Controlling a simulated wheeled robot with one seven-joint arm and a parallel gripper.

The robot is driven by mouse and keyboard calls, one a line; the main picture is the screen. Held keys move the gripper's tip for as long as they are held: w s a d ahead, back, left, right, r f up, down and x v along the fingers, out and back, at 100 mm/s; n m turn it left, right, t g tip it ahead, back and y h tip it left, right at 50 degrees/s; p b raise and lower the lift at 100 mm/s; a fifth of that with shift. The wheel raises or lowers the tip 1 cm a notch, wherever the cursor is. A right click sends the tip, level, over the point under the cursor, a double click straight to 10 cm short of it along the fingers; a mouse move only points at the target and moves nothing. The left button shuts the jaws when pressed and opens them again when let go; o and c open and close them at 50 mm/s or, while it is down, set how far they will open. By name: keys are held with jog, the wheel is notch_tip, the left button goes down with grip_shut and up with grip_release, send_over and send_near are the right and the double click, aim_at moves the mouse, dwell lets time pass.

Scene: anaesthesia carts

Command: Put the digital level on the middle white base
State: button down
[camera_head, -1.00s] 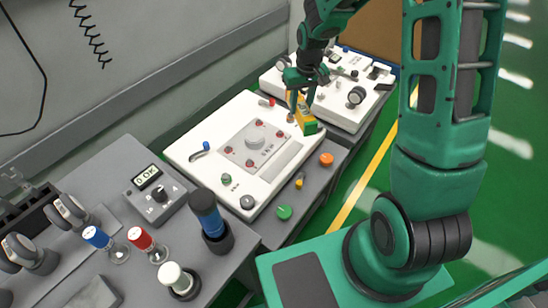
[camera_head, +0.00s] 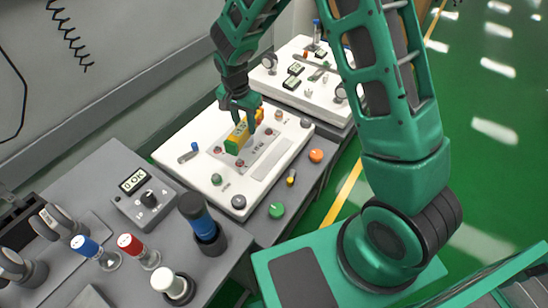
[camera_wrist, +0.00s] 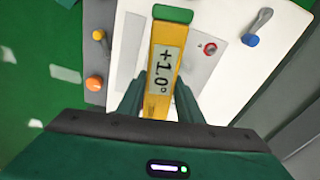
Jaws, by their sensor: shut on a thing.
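My gripper (camera_head: 243,113) is shut on the digital level (camera_head: 237,139), a yellow bar with green ends. In the wrist view the level (camera_wrist: 165,75) points away from the fingers and its display reads "+1.0°". The level is over the middle white base (camera_head: 170,162), a white panel with a grey plate (camera_head: 262,160), red buttons and knobs. It covers part of the grey plate. I cannot tell whether the level touches the base or hangs just above it.
Another white panel (camera_head: 290,62) with knobs and small displays stands behind. Orange (camera_head: 316,156) and green (camera_head: 276,211) buttons line the cart's right side.

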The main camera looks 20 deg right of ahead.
jog(key=shift+s+a+f+m, duration=0.25)
jog(key=shift+a+m, duration=0.2)
jog(key=shift+a, duration=0.15)
jog(key=shift+s+a+f+m, duration=0.1)
jog(key=shift+a+f+m, duration=0.15)
jog(key=shift+a+m, duration=0.3)
jog(key=s+d+f, duration=0.1)
jog(key=d+f, duration=0.1)
jog(key=d, duration=0.1)
jog(key=d+f, duration=0.2)
jog(key=d, duration=0.2)
jog(key=s+d+f, duration=0.1)
jog(key=d+f, duration=0.2)
jog(key=d, duration=0.1)
jog(key=shift+s, duration=0.35)
jog(key=shift+f, duration=1.95)
jog(key=c, duration=1.3)
grip_release()
jog(key=shift+f, duration=0.1)
jog(key=shift+o, duration=0.2)
